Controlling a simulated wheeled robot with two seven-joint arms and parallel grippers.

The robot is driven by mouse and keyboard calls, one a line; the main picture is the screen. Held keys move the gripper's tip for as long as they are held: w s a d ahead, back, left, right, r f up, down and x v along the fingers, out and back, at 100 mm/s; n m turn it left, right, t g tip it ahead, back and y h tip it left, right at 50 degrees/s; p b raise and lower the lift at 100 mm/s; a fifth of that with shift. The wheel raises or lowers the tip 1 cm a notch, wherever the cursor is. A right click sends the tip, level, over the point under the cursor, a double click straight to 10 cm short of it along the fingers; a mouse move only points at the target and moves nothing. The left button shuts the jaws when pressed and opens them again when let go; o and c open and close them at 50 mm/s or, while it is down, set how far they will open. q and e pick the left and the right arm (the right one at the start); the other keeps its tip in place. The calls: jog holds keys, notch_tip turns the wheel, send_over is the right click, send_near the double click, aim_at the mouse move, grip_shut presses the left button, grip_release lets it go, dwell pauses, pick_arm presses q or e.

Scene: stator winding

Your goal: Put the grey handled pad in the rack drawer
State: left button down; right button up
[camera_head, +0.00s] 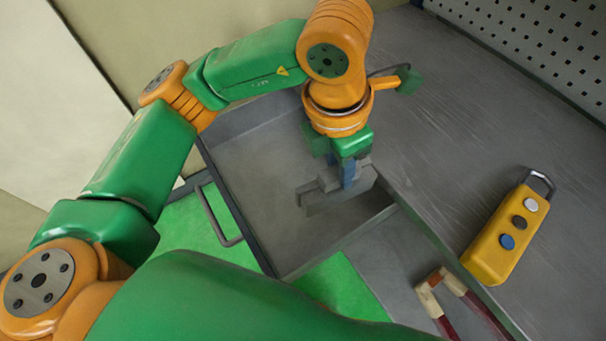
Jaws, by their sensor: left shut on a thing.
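My left gripper (349,172) points down over the open rack drawer (228,196). It is shut on the grey handled pad (318,197), which hangs inside the drawer's outline as seen from above. I cannot tell whether the pad touches the drawer floor. The gripper and wrist hide part of the pad and its handle. The drawer is a grey metal tray, pulled out, with a bar handle (217,222) on its left front side. My right gripper is not in view; a green arm link crosses the bottom.
A yellow control box (507,236) with several buttons lies on the grey worktop (455,130) at the right. A red and cream handled object (447,300) is at the bottom right. A perforated panel (540,40) stands at the back right. Green floor (340,287) shows below the drawer.

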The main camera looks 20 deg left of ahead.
pick_arm(q)
jog(key=shift+d+f+n, duration=0.15)
jog(key=shift+d+n, duration=0.05)
jog(key=shift+n, duration=0.3)
jog(key=w+a+f, duration=0.3)
jog(key=f, duration=0.1)
jog(key=w+a+f+p, duration=0.1)
jog(key=w+a+f, duration=0.2)
jog(key=f, duration=0.1)
jog(key=w+a+f+p, duration=0.1)
jog(key=w+a+f, duration=0.2)
jog(key=w+f, duration=0.1)
jog(key=shift+w+a+f, duration=0.1)
jog(key=shift+a+f, duration=0.1)
jog(key=shift+a, duration=0.1)
jog(key=shift+f, duration=0.25)
